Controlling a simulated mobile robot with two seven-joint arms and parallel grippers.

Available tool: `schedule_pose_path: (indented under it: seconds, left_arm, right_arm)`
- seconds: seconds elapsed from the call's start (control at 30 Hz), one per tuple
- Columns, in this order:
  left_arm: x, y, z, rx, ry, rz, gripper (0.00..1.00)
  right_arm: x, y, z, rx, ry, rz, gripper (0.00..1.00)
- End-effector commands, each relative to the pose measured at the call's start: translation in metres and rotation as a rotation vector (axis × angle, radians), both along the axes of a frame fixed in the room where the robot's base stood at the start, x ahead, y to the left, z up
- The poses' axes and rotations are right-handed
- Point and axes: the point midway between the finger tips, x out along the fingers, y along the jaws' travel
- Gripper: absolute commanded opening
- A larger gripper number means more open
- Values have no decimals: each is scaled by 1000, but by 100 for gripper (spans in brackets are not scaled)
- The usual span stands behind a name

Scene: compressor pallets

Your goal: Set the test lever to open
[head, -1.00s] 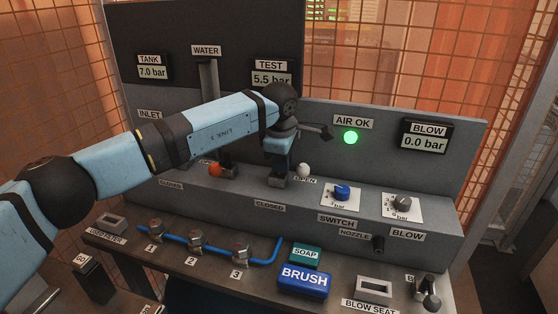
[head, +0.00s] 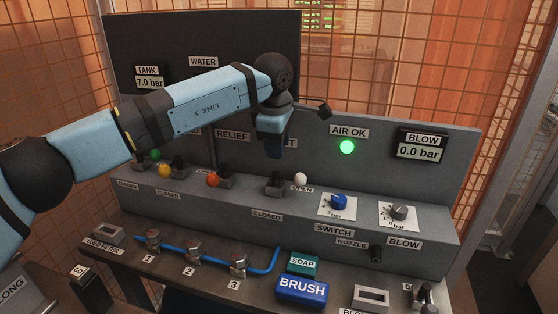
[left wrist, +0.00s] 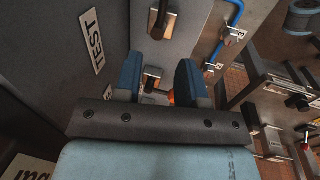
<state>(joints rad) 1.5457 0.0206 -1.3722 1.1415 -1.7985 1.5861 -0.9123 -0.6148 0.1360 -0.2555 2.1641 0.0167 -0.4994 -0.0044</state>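The test lever has a white ball knob (head: 300,180) and a dark base (head: 276,186) on the grey ledge. Its knob points right, beside the OPEN label (head: 303,189); the CLOSED label (head: 267,215) is below the base. My left gripper (head: 273,150) hangs above the base, pointing down, apart from the lever. In the left wrist view its two blue fingers (left wrist: 160,82) are spread, with a metal base and a bit of orange showing beyond the gap. The TEST label (left wrist: 92,40) is left of them. My right gripper is not in view.
Levers with orange (head: 212,180), yellow (head: 165,171) and green (head: 155,154) knobs stand to the left. A blue dial (head: 339,202) and a grey dial (head: 399,212) sit to the right. The back panel rises close behind the gripper.

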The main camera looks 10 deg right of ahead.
Motion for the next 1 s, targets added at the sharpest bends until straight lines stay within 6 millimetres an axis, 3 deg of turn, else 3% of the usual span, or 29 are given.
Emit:
schedule_pose_path:
  seconds: [0.1,0.3,0.73,0.87,1.0]
  left_arm:
    - [-4,2,26,0,-3,0,37]
    - [-8,5,50,-1,-2,1,37]
    - [-10,5,57,0,0,1,37]
    - [-10,5,77,-1,-1,1,37]
    - [-10,5,127,-1,-1,1,37]
  right_arm:
    - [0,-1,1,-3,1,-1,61]
    - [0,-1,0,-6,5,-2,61]
    - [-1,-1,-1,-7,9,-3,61]
    - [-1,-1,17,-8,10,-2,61]
    - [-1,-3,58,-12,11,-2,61]
